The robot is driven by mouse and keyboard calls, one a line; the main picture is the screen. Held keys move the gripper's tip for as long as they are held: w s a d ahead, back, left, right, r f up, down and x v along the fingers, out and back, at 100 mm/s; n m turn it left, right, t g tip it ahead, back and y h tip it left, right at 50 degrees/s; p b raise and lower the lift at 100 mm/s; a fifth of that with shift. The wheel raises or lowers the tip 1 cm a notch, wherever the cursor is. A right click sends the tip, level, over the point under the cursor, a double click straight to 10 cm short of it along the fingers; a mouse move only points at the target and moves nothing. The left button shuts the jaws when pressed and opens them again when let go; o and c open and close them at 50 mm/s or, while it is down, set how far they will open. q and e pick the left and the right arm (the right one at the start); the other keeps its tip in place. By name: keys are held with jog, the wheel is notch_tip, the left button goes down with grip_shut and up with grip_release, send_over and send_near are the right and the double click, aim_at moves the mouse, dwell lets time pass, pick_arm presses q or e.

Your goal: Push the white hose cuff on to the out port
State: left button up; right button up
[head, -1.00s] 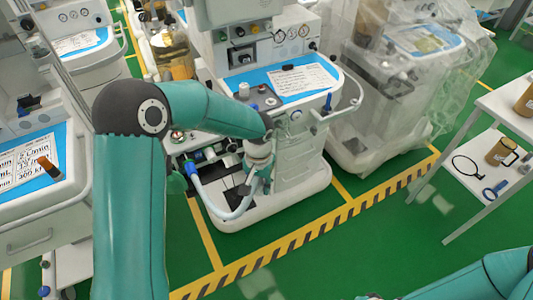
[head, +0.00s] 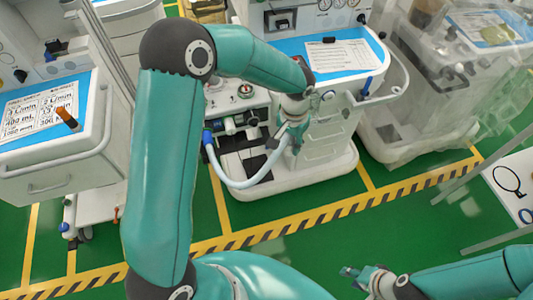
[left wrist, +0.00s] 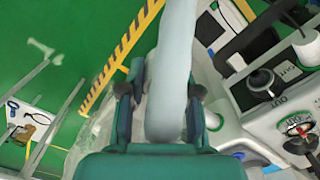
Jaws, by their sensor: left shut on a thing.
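My left gripper (head: 292,125) is shut on the pale hose beside the machine's front. In the left wrist view the pale hose (left wrist: 172,50) passes between the fingers of that gripper (left wrist: 165,95). I cannot tell the white cuff apart from the hose there. In the head view the hose (head: 243,184) loops down from a blue cuff (head: 207,138) at the machine and up to my gripper. A dark round port (left wrist: 262,80) beside an OUT label is right of the gripper, apart from the hose. My right gripper (head: 366,279) is low in the head view, away from the machine; its opening is unclear.
The machine's blue worktop (head: 335,57) holds a printed sheet. A cart (head: 55,165) stands at the left, and a plastic-covered machine (head: 430,90) at the right. A white table (head: 515,180) is at the right edge. Green floor is clear in front.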

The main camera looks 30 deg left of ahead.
pick_arm(q)
jog(key=a+f+m+t+y+b, duration=0.2)
jog(key=m+t+y+b, duration=0.2)
jog(key=m+b, duration=0.7)
jog(key=s+a+f+m+t+y+b, duration=0.1)
jog(key=a+f+m+t+y+b, duration=0.1)
jog(key=m+b, duration=1)
jog(key=s+a+f+m+t+y+b, duration=0.1)
jog(key=f+m+t+y+b, duration=0.3)
jog(key=m+b, duration=0.8)
jog(key=a+t+y+b, duration=0.1)
jog(key=t+y+b, duration=0.1)
jog(key=b, duration=0.3)
jog(key=shift+s+a+y+b, duration=0.2)
jog(key=shift+a+y+b, duration=0.15)
jog(key=shift+y, duration=0.55)
jog(key=shift+p+x, duration=1.25)
jog(key=shift+x, duration=1.65)
